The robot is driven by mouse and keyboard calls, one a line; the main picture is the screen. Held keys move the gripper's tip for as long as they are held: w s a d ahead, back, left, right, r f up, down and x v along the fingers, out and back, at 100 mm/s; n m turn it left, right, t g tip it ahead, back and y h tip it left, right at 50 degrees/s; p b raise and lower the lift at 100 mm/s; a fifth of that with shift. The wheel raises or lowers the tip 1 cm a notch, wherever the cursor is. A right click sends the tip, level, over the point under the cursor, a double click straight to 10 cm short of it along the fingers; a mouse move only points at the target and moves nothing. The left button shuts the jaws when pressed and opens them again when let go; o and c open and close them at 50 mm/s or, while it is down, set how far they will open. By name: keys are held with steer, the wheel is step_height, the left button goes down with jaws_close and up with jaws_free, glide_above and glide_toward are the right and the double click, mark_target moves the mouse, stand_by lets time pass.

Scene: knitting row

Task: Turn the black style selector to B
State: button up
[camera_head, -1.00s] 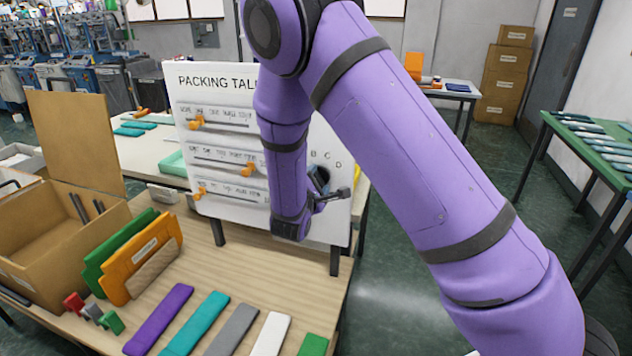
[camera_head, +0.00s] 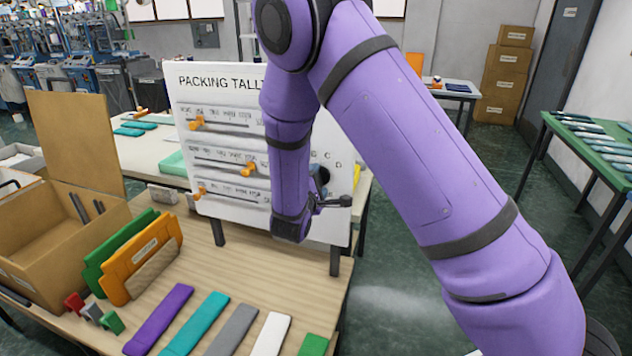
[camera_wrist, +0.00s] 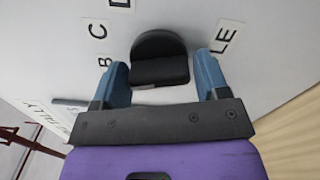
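The black style selector (camera_wrist: 160,58) is in the wrist view, a rounded black knob with a raised bar lying across the picture, on the white panel. Which letter the selector points to I cannot tell. My gripper (camera_wrist: 162,66) is open, with one blue finger on each side of the knob and gaps visible between.
Orange sliders (camera_head: 196,123) sit on rails on the board's left part. An open cardboard box (camera_head: 60,235), an orange folder (camera_head: 140,262) and several coloured strips (camera_head: 195,322) lie on the wooden table (camera_head: 265,275). A green table (camera_head: 585,140) stands at the right.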

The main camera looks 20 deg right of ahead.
steer(key=shift+o, duration=1.1)
steer(key=v, duration=1)
steer(key=shift+s+a, duration=0.2)
steer(key=shift+s, duration=0.1)
steer(key=s+d+r+m+g+h, duration=0.1)
steer(key=s+d+r+m+g, duration=1)
steer(key=d+r, duration=0.4)
steer(key=s+r+m+y, duration=0.1)
steer(key=s+r+y, duration=0.2)
steer(key=s, duration=0.3)
steer(key=s+a+r+m+t+y, duration=0.1)
steer(key=s+r+y, duration=0.1)
steer(key=s+y, duration=0.2)
steer(key=s+r+m+y, duration=0.1)
steer(key=s+r+y, duration=0.2)
steer(key=s, duration=0.4)
steer(key=shift+s+a+r+t+y, duration=0.2)
steer(key=shift+s+r+t+y, duration=0.15)
steer(key=shift+y, duration=0.45)
